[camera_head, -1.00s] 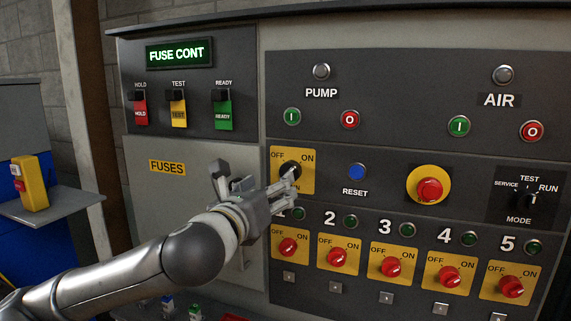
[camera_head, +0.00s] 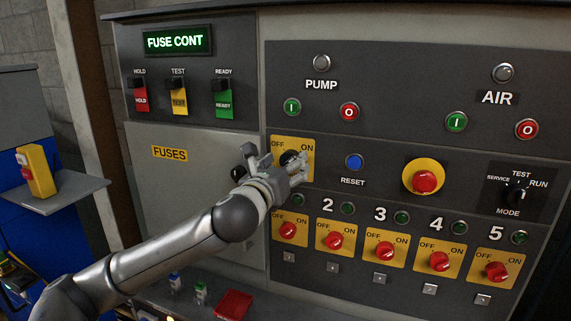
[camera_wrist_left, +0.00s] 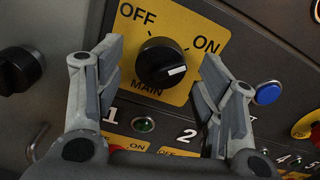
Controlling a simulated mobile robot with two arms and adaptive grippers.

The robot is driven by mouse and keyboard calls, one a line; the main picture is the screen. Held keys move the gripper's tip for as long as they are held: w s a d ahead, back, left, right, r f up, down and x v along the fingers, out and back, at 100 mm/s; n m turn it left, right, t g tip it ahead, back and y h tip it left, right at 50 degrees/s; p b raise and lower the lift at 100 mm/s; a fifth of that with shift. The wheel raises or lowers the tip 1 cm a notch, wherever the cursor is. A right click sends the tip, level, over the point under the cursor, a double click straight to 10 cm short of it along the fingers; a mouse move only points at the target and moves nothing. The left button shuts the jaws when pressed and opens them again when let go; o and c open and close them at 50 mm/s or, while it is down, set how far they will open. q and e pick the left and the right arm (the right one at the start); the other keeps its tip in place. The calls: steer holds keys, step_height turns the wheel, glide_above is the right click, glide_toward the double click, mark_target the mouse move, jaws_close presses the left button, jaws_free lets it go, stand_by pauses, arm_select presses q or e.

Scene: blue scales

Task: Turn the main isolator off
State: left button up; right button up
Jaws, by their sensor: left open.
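The main isolator is a black round knob (camera_wrist_left: 158,64) on a yellow plate (camera_wrist_left: 187,22) marked OFF, ON and MAIN. In the left wrist view the knob's white mark points right, on the ON side. In the head view the knob (camera_head: 290,157) is partly hidden behind my left gripper (camera_head: 276,163). My left gripper (camera_wrist_left: 160,62) is open, with one finger on each side of the knob. I cannot tell whether the fingers touch it. My right gripper is not in view.
A blue reset button (camera_head: 354,162) and a red emergency button (camera_head: 424,182) lie right of the isolator. Several red numbered knobs (camera_head: 335,240) sit below it. The fuses door (camera_head: 190,190) is at left. A red object (camera_head: 233,303) lies on the ledge below.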

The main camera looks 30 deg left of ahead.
arm_select(q)
steer(key=c, duration=1)
steer(key=shift+n, duration=0.3)
steer(key=n+p, duration=0.3)
steer(key=n, duration=1.4)
steer(key=shift+n, duration=0.3)
